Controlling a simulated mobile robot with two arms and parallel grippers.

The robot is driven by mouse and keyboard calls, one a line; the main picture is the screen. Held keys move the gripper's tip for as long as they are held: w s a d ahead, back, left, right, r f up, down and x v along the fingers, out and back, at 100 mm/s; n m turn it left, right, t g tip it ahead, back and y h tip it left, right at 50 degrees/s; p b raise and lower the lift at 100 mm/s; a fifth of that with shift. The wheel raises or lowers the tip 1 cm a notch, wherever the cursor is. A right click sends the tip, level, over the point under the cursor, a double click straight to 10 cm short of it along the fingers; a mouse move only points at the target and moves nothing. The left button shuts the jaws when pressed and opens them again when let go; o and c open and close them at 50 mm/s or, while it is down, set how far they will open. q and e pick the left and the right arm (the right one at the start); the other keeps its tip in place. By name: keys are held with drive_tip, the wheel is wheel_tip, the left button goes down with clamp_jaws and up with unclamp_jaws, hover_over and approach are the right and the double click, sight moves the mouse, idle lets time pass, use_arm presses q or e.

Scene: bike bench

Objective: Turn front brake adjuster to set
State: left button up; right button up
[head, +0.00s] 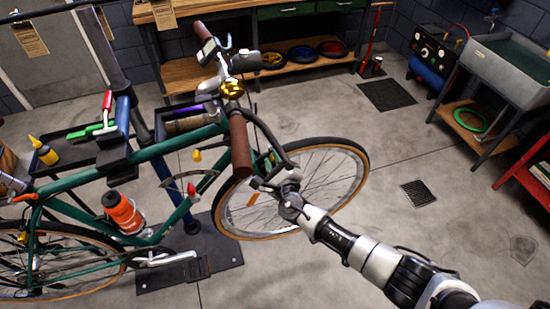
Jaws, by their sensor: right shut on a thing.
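The green bicycle (165,148) is held in the work stand, its front wheel (340,165) toward the middle of the picture. My right arm comes in from the lower right. My right gripper (268,184) is at the front brake, by the fork and the upper left part of the wheel. It is shut on a small part there, which appears to be the front brake adjuster; the fingers and wrist hide most of it. The adjuster's setting cannot be read. My left gripper is not in view.
A tool tray (115,157) with a red-handled tool and a yellow bottle (44,150) is on the stand at left. An orange bottle (122,212) sits in the frame. A workbench (190,75) stands behind, a sink (505,65) at right. The floor right of the wheel is clear.

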drive_tip(key=shift+f+n, duration=0.1)
drive_tip(key=shift+n, duration=0.2)
drive_tip(key=o, duration=0.9)
drive_tip(key=v, duration=1)
drive_tip(key=shift+s+d, duration=0.15)
drive_tip(key=shift+s, duration=0.25)
